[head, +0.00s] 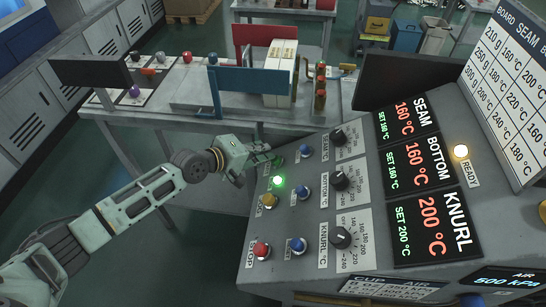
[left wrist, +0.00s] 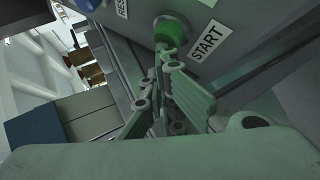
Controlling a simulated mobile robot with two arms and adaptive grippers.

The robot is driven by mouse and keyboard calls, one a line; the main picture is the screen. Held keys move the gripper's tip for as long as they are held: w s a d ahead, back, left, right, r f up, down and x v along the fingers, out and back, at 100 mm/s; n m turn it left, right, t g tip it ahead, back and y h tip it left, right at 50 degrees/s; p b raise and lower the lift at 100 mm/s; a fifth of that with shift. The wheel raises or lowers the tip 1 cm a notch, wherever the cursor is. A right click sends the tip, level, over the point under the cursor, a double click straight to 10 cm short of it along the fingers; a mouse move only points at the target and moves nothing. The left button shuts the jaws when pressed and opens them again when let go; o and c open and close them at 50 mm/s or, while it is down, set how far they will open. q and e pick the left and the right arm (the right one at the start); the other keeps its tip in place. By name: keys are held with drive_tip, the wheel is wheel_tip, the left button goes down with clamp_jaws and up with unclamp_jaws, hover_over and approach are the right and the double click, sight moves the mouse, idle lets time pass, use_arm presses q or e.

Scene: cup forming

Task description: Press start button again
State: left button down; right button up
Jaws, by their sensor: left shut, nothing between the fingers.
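The green START button (left wrist: 170,32) is on the sloped control panel (head: 300,230), beside its START label (left wrist: 206,42). My left gripper (head: 270,160) is at the panel's upper left corner, and its arm comes in from the left. In the left wrist view the shut, empty fingers (left wrist: 168,62) point at the START button and overlap its lower edge. I cannot tell whether they touch it or whether it is pushed in. In the head view the gripper hides most of that button. My right gripper is out of view.
Blue buttons and black knobs (head: 341,237) stand close by. The displays (head: 430,222) read 160, 160 and 200 °C. The READY lamp (head: 461,151) is lit.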

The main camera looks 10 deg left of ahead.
use_arm(q)
drive_tip(key=shift+r, duration=0.1)
drive_tip(key=shift+a+r+p, duration=0.3)
drive_tip(key=shift+a+r, duration=0.2)
drive_tip(key=shift+r, duration=0.15)
drive_tip(key=a+r, duration=0.1)
drive_tip(key=r, duration=0.1)
drive_tip(key=a+r+p, duration=0.1)
drive_tip(key=a+r, duration=0.1)
idle(0.4)
idle(0.6)
